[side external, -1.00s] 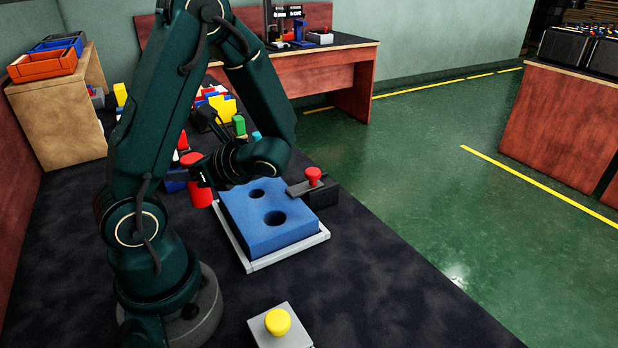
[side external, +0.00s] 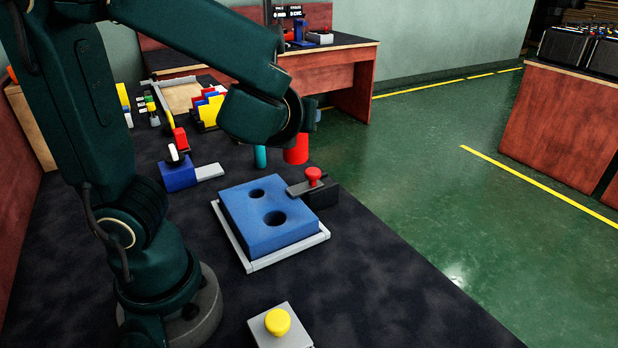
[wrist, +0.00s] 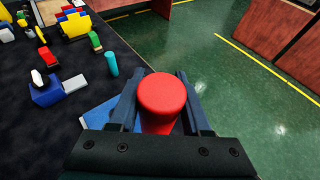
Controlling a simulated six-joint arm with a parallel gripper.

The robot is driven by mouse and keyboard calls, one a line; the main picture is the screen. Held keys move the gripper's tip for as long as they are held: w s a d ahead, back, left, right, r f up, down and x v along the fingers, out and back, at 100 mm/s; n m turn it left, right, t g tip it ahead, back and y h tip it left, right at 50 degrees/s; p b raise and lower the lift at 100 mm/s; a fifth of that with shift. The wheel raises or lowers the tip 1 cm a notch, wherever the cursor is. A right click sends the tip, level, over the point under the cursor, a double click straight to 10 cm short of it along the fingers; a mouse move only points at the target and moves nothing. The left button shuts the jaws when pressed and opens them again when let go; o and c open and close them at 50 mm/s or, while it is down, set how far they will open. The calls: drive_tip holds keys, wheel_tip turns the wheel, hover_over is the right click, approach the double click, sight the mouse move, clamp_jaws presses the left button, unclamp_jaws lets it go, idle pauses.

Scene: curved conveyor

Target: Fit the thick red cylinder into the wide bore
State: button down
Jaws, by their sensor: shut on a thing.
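The thick red cylinder (wrist: 162,95) is between the two fingers of my gripper (wrist: 162,108) in the wrist view, and the gripper is shut on it. In the side view the red cylinder (side external: 296,150) hangs upright below my wrist, behind the blue block (side external: 240,222); most of the gripper is hidden there. The blue block lies in a pale tray (side external: 285,259) and has two round holes. The wide bore (side external: 275,218) is the nearer one and looks empty. The smaller hole (side external: 257,193) is behind it. In the wrist view my gripper hides most of the block.
A black fixture with a red knob (side external: 313,175) stands at the block's right edge. A teal cylinder (side external: 260,157) stands behind the block. A blue clamp (side external: 178,176) is to the left. A yellow button (side external: 277,322) is in front.

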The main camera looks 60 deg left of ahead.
drive_tip(key=w+d+r+m+t+h, duration=0.3)
drive_tip(key=d+r+m+t+h, duration=0.1)
drive_tip(key=d+m+h, duration=0.2)
drive_tip(key=n+g+y, duration=0.9)
drive_tip(key=n, duration=0.2)
hover_over(272, 208)
drive_tip(key=f, duration=1.7)
drive_tip(key=shift+w+f, duration=0.1)
drive_tip(key=shift+w, duration=0.1)
drive_tip(key=shift+s+a+f, duration=0.1)
drive_tip(key=shift+s+f, duration=0.1)
drive_tip(key=shift+f, duration=1.75)
